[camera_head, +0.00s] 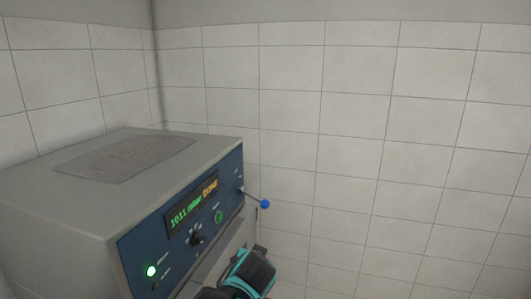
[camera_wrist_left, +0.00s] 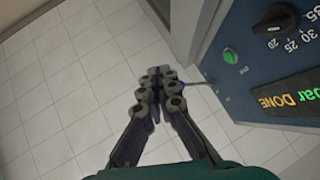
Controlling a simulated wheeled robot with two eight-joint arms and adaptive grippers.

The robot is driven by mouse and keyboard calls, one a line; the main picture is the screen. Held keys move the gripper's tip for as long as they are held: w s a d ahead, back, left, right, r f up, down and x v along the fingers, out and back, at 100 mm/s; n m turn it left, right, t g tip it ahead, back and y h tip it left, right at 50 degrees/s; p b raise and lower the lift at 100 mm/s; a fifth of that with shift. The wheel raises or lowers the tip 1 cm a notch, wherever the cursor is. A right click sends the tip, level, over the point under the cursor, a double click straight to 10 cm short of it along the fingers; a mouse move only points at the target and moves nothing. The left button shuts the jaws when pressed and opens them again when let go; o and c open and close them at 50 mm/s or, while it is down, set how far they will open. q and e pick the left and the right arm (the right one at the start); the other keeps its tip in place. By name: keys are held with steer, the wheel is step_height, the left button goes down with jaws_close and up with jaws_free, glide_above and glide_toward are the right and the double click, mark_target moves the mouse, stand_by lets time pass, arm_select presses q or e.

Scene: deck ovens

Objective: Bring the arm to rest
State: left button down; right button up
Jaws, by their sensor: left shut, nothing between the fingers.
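My left gripper (camera_wrist_left: 158,78) is shut and empty in the left wrist view, its dark fingertips meeting in front of the tiled floor. A lever with a blue ball (camera_head: 265,204) sticks out from the panel's right end. My right gripper is out of view.
A grey oven-like machine (camera_head: 75,210) with a blue control panel (camera_head: 135,257) fills the left. Its display (camera_head: 192,203) reads "1011 mbar DONE", and green lights are lit. A tiled wall (camera_head: 400,120) stands behind. The space right of the machine looks clear.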

arm_select(q)
steer(key=s+a+f+n+g+b, duration=0.1)
steer(key=s+a+f+b, duration=0.3)
steer(key=s+f, duration=0.3)
steer(key=s+a+f+n+g+b, duration=0.1)
steer(key=s+a+f+b, duration=0.4)
steer(key=f, duration=0.8)
steer(key=s+a+f+n+g+b, duration=0.1)
steer(key=s+a+f+b, duration=0.4)
steer(key=s+f, duration=0.5)
steer(key=shift+s+a+n+h+b, duration=0.15)
steer(key=shift+s+n+h+b, duration=0.2)
steer(key=shift+n+b, duration=0.6)
steer(key=shift+w+r, duration=0.1)
steer(key=shift+w, duration=0.05)
